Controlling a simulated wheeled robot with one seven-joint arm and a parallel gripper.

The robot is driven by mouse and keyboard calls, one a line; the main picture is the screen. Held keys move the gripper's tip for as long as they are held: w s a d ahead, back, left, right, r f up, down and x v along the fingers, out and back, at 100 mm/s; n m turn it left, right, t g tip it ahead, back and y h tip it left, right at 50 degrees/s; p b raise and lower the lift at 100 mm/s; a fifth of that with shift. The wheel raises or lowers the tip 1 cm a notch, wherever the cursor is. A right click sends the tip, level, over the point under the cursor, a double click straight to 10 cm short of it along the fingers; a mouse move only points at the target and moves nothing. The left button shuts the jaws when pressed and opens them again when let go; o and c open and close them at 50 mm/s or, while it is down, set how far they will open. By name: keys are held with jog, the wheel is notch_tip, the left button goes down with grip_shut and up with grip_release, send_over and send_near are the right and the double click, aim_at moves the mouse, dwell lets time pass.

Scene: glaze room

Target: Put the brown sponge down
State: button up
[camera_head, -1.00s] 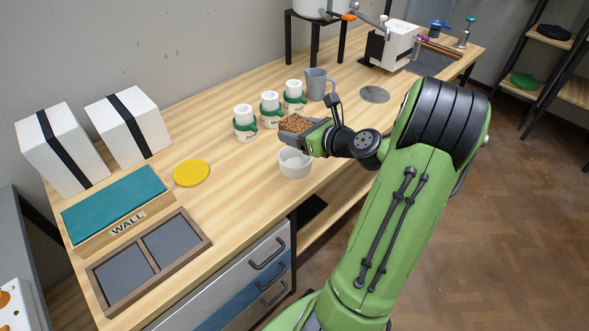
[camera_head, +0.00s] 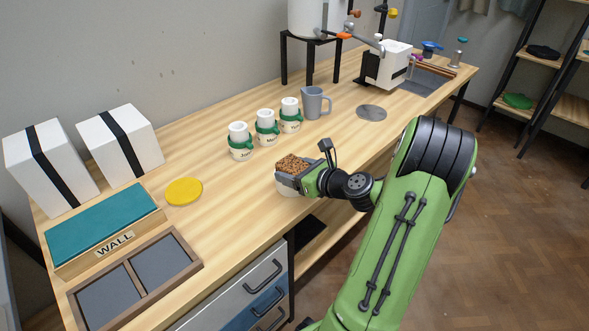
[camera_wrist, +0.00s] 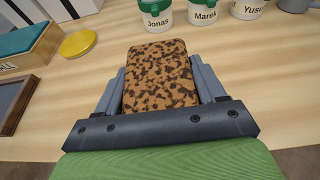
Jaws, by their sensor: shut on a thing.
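The brown sponge (camera_head: 293,163), speckled with dark patches, is held between the fingers of my gripper (camera_head: 290,174). In the wrist view the sponge (camera_wrist: 160,78) fills the space between the two grey fingers, and my gripper (camera_wrist: 160,92) is shut on it. The bowl does not show in the wrist view.
Several green-banded labelled cups (camera_head: 266,128) and a grey mug (camera_head: 315,103) stand behind. A yellow disc (camera_head: 184,191), a teal-topped block marked WALL (camera_head: 103,224) and a two-part tray (camera_head: 190,255) lie left. A grey disc (camera_head: 371,112) lies right.

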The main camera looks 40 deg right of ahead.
jog(key=o, duration=1.4)
jog(key=shift+r, duration=0.1)
